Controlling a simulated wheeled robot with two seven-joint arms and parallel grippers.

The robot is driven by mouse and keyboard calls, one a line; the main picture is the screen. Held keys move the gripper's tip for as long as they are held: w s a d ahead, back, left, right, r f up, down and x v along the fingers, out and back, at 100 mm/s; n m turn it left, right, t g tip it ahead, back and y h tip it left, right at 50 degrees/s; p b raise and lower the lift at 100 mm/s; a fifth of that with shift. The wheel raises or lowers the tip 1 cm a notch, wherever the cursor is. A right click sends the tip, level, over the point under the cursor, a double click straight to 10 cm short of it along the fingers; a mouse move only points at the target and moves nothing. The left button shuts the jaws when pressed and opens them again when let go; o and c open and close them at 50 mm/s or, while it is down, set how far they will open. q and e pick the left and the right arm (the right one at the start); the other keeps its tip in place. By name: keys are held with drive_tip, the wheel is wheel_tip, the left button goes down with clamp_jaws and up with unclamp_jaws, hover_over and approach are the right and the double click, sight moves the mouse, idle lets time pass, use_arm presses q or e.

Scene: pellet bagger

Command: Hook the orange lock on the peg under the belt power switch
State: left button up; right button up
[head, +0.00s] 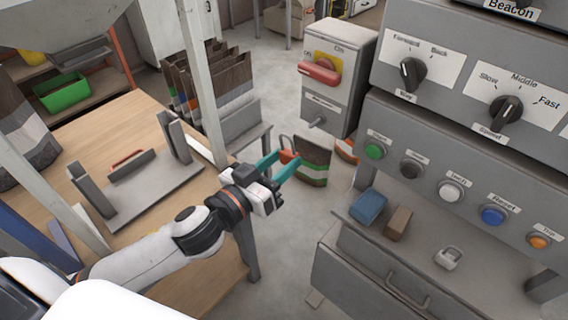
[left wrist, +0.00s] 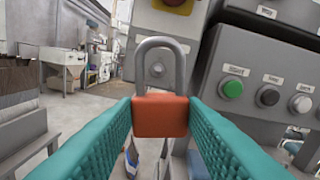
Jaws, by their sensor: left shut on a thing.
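My left gripper (head: 282,166) is shut on the orange lock (left wrist: 160,116), whose grey shackle (left wrist: 161,46) points up in the left wrist view. The lock (head: 288,156) shows small between the teal fingers in the head view. The belt power switch (head: 320,70) is a red handle on a yellow plate on a grey box. The peg (head: 318,121) sticks out below the switch, under a small label. The lock is apart from the peg, to its lower left in the head view. In the left wrist view a round peg end (left wrist: 157,69) shows through the shackle. My right gripper is not in view.
The control panel (head: 432,118) with knobs and coloured buttons stands at the right. A silver padlock (head: 448,258), a blue block (head: 368,206) and a brown block (head: 397,223) lie on the shelf below. A wooden table (head: 150,215) is at left.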

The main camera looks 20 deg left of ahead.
use_arm(q)
drive_tip(key=f+x, duration=0.1)
drive_tip(key=x, duration=0.7)
drive_tip(key=shift+w+d+f, duration=0.2)
drive_tip(key=shift+w+f, duration=0.1)
drive_tip(key=shift+w, duration=0.05)
idle(0.5)
idle(0.7)
drive_tip(key=o, duration=1.1)
drive_tip(key=shift+o, duration=0.2)
